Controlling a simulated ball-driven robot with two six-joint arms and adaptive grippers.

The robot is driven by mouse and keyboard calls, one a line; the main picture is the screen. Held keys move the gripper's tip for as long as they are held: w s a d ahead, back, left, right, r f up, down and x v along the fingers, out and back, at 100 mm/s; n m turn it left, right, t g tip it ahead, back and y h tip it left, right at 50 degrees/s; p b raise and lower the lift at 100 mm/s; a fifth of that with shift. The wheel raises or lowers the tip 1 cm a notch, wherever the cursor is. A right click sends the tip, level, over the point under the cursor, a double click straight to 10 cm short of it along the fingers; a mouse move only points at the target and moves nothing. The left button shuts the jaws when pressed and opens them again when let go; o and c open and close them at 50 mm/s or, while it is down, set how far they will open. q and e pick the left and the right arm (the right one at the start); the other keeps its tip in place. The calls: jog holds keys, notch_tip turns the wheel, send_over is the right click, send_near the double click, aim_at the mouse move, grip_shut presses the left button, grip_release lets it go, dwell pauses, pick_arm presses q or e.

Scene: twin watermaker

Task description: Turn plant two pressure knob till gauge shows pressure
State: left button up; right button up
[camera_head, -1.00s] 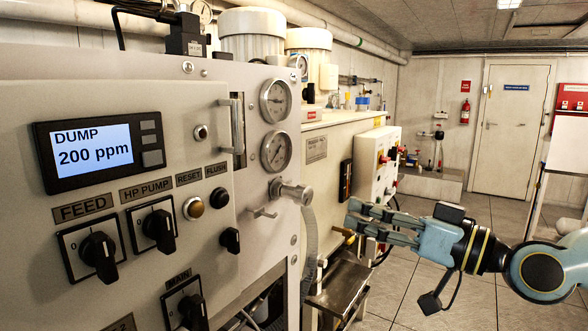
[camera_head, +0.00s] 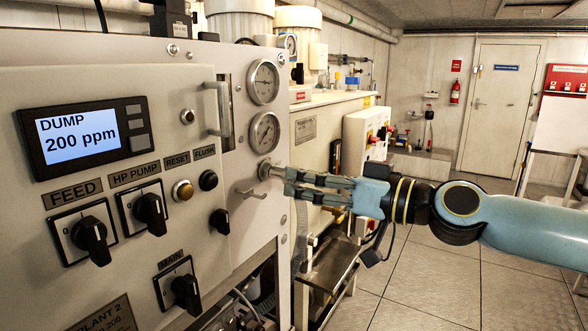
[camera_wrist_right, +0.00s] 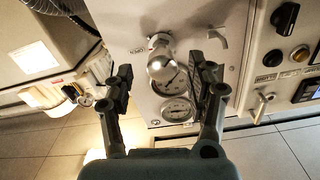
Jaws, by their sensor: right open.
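The plant two panel (camera_head: 130,295) fills the left of the head view, labelled PLANT 2 at its lower edge. Its metal pressure knob (camera_head: 265,170) sits below two round gauges, the upper (camera_head: 263,82) and the lower (camera_head: 264,132). The gauges are too small to read. My left gripper is not in view.
A small metal tap handle (camera_head: 252,193) is just below the knob. Several black rotary switches, such as FEED (camera_head: 90,240), sit further left. A metal stand (camera_head: 330,268) is below my right gripper. The tiled floor (camera_head: 440,270) to the right is clear.

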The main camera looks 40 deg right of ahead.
jog(key=shift+p+x, duration=0.85)
jog(key=shift+x, duration=0.75)
jog(key=shift+s+a, duration=0.1)
grip_shut()
